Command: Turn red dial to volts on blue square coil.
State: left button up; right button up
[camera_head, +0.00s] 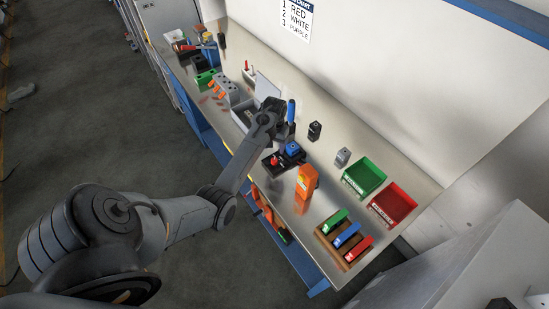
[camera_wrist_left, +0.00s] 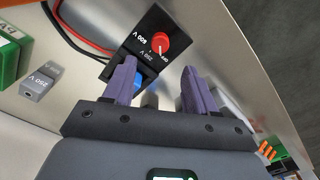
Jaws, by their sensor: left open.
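The red dial (camera_wrist_left: 158,39) sits on a black box (camera_wrist_left: 160,20) with white markings, including 500 V and 250 V. Its white pointer line appears toward the marking nearest my fingers, which looks like OFF. In the head view the red dial (camera_head: 275,160) shows beside the blue square coil (camera_head: 292,148). A blue part (camera_wrist_left: 138,76) shows behind one fingertip in the wrist view, with its rest hidden. My left gripper (camera_wrist_left: 159,83) is open, its purple fingers apart with no object clearly between them. In the head view the left gripper (camera_head: 281,130) hangs just above the coil.
An orange meter (camera_head: 306,182) stands close in front. Green (camera_head: 364,176) and red (camera_head: 392,203) bins are to the right. Red and black wires (camera_wrist_left: 62,35) run to the box. A blue handle (camera_head: 291,110) is beside the gripper.

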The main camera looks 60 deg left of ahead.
aim_at(275, 159)
pick_arm(q)
notch_tip(275, 159, down, 9)
jog(key=shift+r+b, duration=0.2)
jog(key=shift+b, duration=0.1)
jog(key=shift+c, duration=0.3)
jog(key=c, duration=1)
